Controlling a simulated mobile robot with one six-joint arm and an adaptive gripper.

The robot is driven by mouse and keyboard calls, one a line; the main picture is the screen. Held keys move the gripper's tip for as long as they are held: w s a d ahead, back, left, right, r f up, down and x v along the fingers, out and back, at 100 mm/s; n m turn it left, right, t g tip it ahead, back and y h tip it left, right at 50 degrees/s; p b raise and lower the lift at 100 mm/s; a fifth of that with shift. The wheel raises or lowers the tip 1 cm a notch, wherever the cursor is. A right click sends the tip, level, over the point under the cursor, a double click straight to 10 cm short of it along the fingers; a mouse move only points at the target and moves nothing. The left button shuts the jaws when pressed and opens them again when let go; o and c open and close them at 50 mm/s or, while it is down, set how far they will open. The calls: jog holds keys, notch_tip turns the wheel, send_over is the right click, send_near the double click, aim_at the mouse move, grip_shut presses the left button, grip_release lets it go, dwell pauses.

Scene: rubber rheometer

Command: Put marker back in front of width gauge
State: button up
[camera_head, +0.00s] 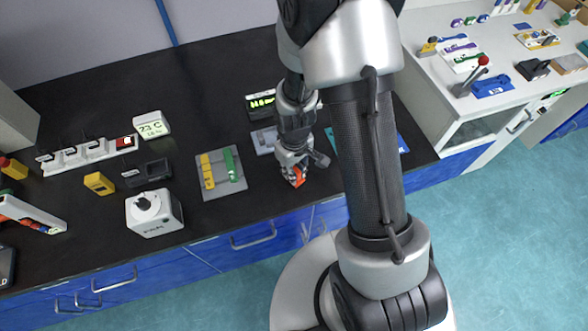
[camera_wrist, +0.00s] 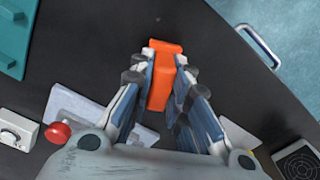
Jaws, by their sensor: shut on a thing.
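An orange marker (camera_head: 297,181) is held in my gripper (camera_head: 294,171), near the front edge of the dark bench. In the wrist view the marker (camera_wrist: 162,85) lies between the two fingers of my gripper (camera_wrist: 166,75), which are shut on it. Its orange end sticks out past the fingertips, and I cannot tell whether it touches the bench. A display box with green digits (camera_head: 260,104) stands farther back, partly hidden by my arm. A flat grey piece (camera_head: 263,141) lies in front of it. I cannot tell which of these is the width gauge.
A grey tray (camera_head: 222,190) with yellow and green pieces lies left of my gripper. A white cube device (camera_head: 153,214) and a temperature display (camera_head: 151,125) stand farther left. In the wrist view a teal plate (camera_wrist: 12,40) and a drawer handle (camera_wrist: 258,45) show. Bare bench surrounds the marker.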

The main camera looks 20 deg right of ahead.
jog(key=o, duration=0.9)
jog(key=shift+c, duration=0.2)
notch_tip(320, 180, up, 18)
jog(key=p, duration=0.4)
jog(key=s+r+m+t, duration=0.4)
jog(key=s+r, duration=1.1)
jog(key=r, duration=0.3)
jog(key=shift+m+t, duration=0.3)
